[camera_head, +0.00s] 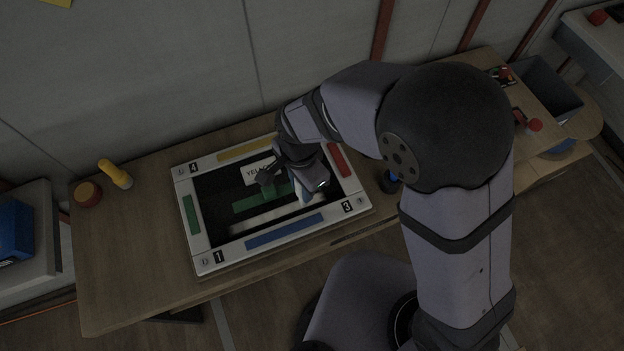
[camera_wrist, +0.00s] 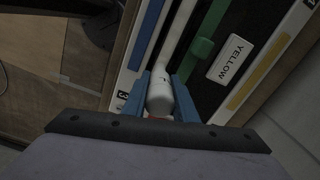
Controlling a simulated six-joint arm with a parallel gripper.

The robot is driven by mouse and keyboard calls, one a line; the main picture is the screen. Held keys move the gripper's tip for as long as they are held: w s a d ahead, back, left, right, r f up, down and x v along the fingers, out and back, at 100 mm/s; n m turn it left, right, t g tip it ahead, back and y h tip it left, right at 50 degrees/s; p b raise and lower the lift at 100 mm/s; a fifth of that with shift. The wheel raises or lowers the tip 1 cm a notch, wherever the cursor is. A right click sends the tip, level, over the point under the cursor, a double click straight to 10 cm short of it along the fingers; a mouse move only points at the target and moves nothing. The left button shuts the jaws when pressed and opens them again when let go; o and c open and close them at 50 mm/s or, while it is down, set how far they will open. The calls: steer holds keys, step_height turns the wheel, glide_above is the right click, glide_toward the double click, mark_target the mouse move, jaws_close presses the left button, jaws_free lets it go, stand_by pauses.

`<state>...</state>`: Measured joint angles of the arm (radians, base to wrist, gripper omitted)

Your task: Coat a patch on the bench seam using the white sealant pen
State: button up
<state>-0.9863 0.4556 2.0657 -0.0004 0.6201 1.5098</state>
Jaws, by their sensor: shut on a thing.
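My gripper (camera_wrist: 160,100) has blue fingers shut on a white cylinder, which looks like the white sealant pen (camera_wrist: 160,92), with some red at its near end. In the head view my gripper (camera_head: 306,196) is over the right part of a framed black panel, and my wrist mostly hides the pen. A pale strip (camera_head: 262,219) runs along the panel; in the wrist view it (camera_wrist: 181,38) runs on from the pen's far end. I cannot tell whether it is the seam or whether the pen touches it.
The panel's white frame (camera_head: 185,176) has coloured edge strips and numbered corners. Inside are a green piece (camera_head: 250,204) and a "YELLOW" label (camera_wrist: 231,58). A yellow-handled tool (camera_head: 116,174) and a round red-yellow item (camera_head: 87,193) stand left on the bench (camera_head: 130,255). A grey bin (camera_head: 548,90) is right.

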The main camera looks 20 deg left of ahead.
steer(key=shift+s+a+p, duration=1.05)
steer(key=shift+s+a, duration=5.65)
steer(key=shift+s, duration=0.05)
step_height(320, 180, up, 8)
steer(key=p, duration=0.6)
